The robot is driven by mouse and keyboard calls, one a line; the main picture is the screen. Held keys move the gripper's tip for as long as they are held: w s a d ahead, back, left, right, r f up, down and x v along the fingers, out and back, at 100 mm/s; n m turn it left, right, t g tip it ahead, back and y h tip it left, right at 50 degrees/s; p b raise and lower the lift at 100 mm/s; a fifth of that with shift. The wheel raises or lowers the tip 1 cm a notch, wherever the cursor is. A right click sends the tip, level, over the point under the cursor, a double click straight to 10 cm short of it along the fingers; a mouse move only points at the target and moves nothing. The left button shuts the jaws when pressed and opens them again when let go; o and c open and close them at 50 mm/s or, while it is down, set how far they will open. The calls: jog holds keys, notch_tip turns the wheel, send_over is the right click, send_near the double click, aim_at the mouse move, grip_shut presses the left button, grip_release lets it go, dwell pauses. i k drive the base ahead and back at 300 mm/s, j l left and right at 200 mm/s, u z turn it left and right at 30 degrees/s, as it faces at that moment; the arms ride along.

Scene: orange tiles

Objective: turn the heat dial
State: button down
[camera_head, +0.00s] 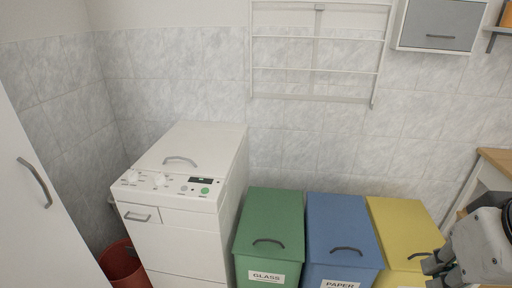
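A white washing machine (185,235) with a lid on top stands left of the middle in the head view. Its sloped front panel (172,186) carries two white round dials, a small dark display (201,180) and a green button (205,191). One dial (132,176) is at the left end and the other dial (161,180) is nearer the middle. The markings are too small to read, so I cannot tell which is the heat dial. My gripper (428,275) is at the lower right, in front of the yellow bin and far from the panel. Its fingers are partly cut off.
Green (268,225), blue (340,232) and yellow (400,228) lidded bins stand right of the machine. A red bucket (122,266) is at its left, near a white cabinet door (35,200). A wall rack (318,55) and a grey-fronted wall cabinet (440,25) hang above.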

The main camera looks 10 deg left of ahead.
aim_at(159, 179)
jog(key=i+j+u, duration=0.2)
jog(key=u, duration=0.2)
jog(key=i+j+u, duration=0.1)
jog(key=u, duration=0.3)
jog(key=i+u, duration=0.35)
